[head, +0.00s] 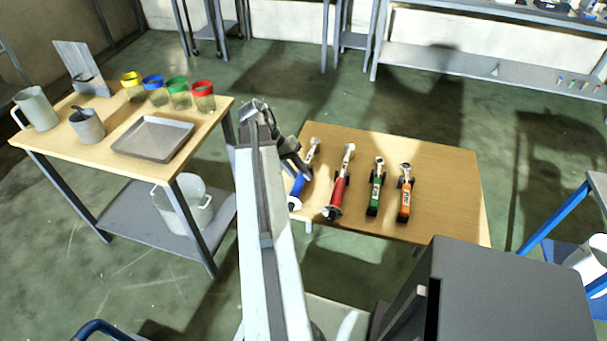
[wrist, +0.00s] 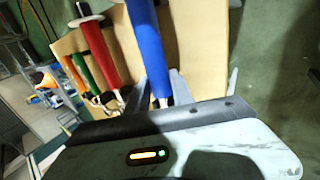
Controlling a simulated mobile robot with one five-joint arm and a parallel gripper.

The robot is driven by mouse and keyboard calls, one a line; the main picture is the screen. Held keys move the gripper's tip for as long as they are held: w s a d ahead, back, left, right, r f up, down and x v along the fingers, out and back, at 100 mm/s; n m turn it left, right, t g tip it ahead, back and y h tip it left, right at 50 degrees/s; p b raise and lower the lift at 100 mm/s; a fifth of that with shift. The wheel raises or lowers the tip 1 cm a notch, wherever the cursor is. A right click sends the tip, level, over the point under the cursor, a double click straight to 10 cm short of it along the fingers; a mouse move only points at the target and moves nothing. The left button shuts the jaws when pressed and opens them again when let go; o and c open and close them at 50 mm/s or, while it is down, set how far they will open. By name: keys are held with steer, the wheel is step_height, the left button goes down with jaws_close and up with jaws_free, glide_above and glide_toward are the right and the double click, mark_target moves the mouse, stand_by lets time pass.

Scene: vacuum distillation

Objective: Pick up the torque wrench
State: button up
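Several torque wrenches lie side by side on a low wooden table. The blue-handled wrench (head: 300,184) is leftmost in the head view, then the red (head: 338,190), green (head: 376,192) and orange (head: 404,196) ones. My gripper (head: 296,160) is over the left side of the table, at the blue wrench, partly hidden by my arm. In the wrist view the blue wrench (wrist: 146,45) points toward my gripper (wrist: 186,76). The fingers look apart, with the metal shaft reaching between them. No firm grip on it shows. The shaft's far end is hidden behind the gripper body.
The low table (head: 450,190) is bare on its right side. A taller table (head: 45,140) at the left holds a metal tray (head: 154,139), a pitcher (head: 37,109) and coloured-lid jars (head: 178,95). Shelving (head: 440,68) stands at the back. A blue-framed stand (head: 560,215) is at the right.

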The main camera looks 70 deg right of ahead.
jaws_close()
stand_by(1.2)
step_height(320, 180, up, 10)
steer(key=p, duration=1)
steer(key=shift+r, duration=0.15)
steer(key=shift+o, duration=0.7)
jaws_free()
jaws_close()
